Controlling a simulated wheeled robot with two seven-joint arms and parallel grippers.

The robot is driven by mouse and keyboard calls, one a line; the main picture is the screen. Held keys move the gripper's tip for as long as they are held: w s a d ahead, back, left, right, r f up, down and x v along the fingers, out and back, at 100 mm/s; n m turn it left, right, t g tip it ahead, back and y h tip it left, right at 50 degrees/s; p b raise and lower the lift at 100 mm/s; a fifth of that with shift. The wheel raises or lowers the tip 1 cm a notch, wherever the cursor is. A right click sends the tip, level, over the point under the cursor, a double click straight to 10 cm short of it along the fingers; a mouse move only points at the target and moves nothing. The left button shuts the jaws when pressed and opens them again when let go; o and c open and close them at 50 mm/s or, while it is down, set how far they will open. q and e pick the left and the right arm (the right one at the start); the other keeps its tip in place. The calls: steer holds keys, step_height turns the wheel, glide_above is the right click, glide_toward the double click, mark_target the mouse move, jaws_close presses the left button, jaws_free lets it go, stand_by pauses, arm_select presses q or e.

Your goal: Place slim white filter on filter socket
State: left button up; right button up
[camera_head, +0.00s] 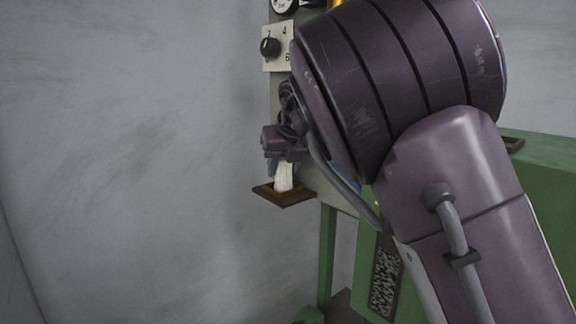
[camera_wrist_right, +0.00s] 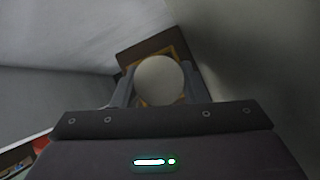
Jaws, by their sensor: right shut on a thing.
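The slim white filter (camera_head: 283,177) is held upright by my right gripper (camera_head: 281,163) in the head view. Its lower end is at the brown square filter socket (camera_head: 297,198); I cannot tell whether it is fully seated. In the right wrist view the filter's round white top (camera_wrist_right: 159,80) sits between the two fingers of the right gripper (camera_wrist_right: 158,88), which are shut on it. The socket's brown and yellow frame (camera_wrist_right: 150,50) shows behind it. My left gripper is not in view.
A green machine (camera_head: 545,180) stands at the right, largely behind my arm. The space left of the socket is clear, up to the grey wall.

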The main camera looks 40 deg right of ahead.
steer(key=o, duration=0.6)
steer(key=shift+w+a+f, duration=0.2)
steer(key=shift+w+a, duration=0.05)
steer(key=shift+a, duration=0.05)
steer(key=shift+c, duration=0.2)
steer(key=shift+o, duration=2)
steer(key=shift+d, duration=0.15)
steer(key=shift+s+d, duration=0.15)
steer(key=shift+s, duration=0.05)
steer(key=shift+r, duration=0.3)
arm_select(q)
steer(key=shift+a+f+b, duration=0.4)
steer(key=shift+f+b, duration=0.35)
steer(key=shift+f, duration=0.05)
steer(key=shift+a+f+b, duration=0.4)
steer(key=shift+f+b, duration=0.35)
arm_select(e)
steer(key=v, duration=1.1)
steer(key=shift+r, duration=0.25)
steer(key=shift+s, duration=0.2)
